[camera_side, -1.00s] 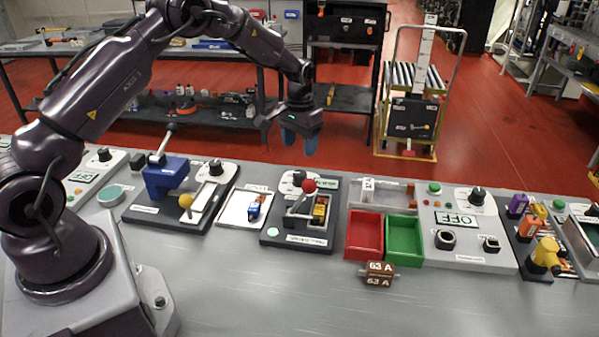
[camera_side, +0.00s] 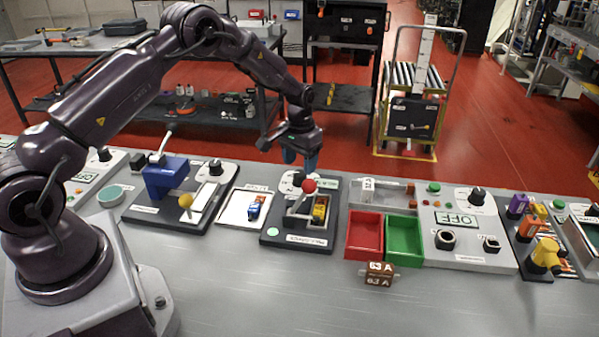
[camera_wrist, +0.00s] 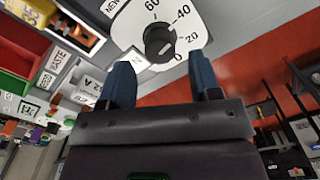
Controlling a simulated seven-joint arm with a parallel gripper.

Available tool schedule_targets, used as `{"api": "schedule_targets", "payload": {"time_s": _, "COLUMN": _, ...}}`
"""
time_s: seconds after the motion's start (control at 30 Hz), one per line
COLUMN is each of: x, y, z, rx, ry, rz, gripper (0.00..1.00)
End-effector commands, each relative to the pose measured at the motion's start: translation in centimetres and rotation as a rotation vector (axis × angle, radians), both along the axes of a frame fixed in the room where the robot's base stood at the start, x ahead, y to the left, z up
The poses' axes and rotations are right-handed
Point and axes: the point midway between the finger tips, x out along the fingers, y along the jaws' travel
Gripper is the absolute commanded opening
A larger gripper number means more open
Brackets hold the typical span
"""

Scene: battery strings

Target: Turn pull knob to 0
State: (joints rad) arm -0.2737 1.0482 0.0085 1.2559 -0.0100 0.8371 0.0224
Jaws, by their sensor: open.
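The pull knob (camera_wrist: 158,40) is a round black knob on a white dial plate, with 60, 40, 20 and 0 printed around it. I cannot read its pointer surely. In the side view the knob (camera_side: 299,179) sits at the back of a dark panel (camera_side: 291,240), behind a red ball lever (camera_side: 309,186). My gripper (camera_side: 300,160) points down just above the knob, its blue fingers apart. In the wrist view my gripper (camera_wrist: 163,75) is open and empty, its fingertips either side of the knob's line but short of it, not visibly touching.
The red bin (camera_side: 364,234) and green bin (camera_side: 404,238) stand to the right. A brown labelled block (camera_side: 378,272) lies in front of them. A blue device (camera_side: 166,177) with a yellow ball (camera_side: 186,201) stands to the left. The front of the grey table (camera_side: 270,295) is clear.

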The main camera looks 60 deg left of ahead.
Motion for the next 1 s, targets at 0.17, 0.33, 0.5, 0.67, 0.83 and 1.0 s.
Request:
{"api": "schedule_targets", "payload": {"time_s": 0.17, "x": 0.0, "y": 0.0, "z": -0.7, "rx": -0.001, "ry": 0.002, "rz": 0.0, "gripper": 0.57}}
{"api": "schedule_targets", "payload": {"time_s": 0.33, "x": 0.0, "y": 0.0, "z": -1.7, "rx": 0.0, "ry": 0.001, "rz": 0.0, "gripper": 0.57}}
{"api": "schedule_targets", "payload": {"time_s": 0.5, "x": 0.0, "y": 0.0, "z": -2.8, "rx": 0.0, "ry": 0.001, "rz": 0.0, "gripper": 0.57}}
{"api": "schedule_targets", "payload": {"time_s": 0.67, "x": 0.0, "y": 0.0, "z": -3.5, "rx": 0.0, "ry": 0.001, "rz": 0.0, "gripper": 0.57}}
{"api": "schedule_targets", "payload": {"time_s": 0.83, "x": 0.0, "y": 0.0, "z": -3.5, "rx": 0.0, "ry": 0.0, "rz": 0.0, "gripper": 0.57}}
{"api": "schedule_targets", "payload": {"time_s": 1.0, "x": 0.0, "y": 0.0, "z": -3.5, "rx": 0.0, "ry": 0.0, "rz": 0.0, "gripper": 0.3}}
